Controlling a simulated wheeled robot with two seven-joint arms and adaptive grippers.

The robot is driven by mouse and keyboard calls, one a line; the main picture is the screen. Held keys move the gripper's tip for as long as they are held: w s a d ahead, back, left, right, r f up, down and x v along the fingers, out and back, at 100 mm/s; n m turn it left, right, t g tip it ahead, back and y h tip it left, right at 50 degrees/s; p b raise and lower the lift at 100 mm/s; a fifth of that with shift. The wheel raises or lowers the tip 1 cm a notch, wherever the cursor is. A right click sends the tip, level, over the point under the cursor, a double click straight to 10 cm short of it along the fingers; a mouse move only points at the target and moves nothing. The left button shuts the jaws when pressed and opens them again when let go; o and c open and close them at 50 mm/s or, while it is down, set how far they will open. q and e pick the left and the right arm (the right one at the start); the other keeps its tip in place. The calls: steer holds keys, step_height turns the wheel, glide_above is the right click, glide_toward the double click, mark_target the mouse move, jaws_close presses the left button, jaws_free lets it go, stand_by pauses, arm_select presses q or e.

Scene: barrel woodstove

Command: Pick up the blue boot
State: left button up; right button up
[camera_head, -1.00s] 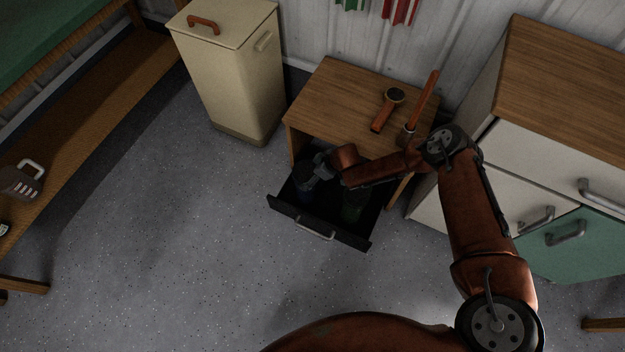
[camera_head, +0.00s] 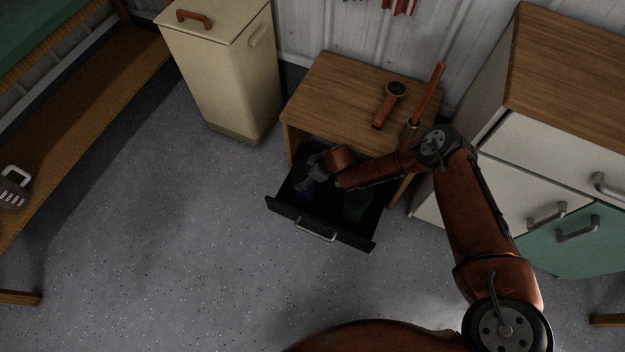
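A dark drawer (camera_head: 347,237) stands pulled out under the small wooden table (camera_head: 345,95). Inside it, on the left, is a dark bluish shape (camera_head: 308,190) that looks like the blue boot, dim and partly covered by my gripper. A dark green item (camera_head: 353,206) lies to its right in the drawer. My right gripper (camera_head: 306,178) reaches down into the left part of the drawer, at the blue shape. Its fingers are dark and small, so I cannot tell whether they are open or shut on it. My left gripper is not in view.
A cream bin (camera_head: 225,75) stands left of the table. A flashlight-like tool (camera_head: 388,105) and an orange-handled tool (camera_head: 428,95) are on the tabletop. A cabinet (camera_head: 560,140) stands at right, a wooden bench (camera_head: 80,130) at left. The floor in front is clear.

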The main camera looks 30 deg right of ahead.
steer(key=c, duration=1.7)
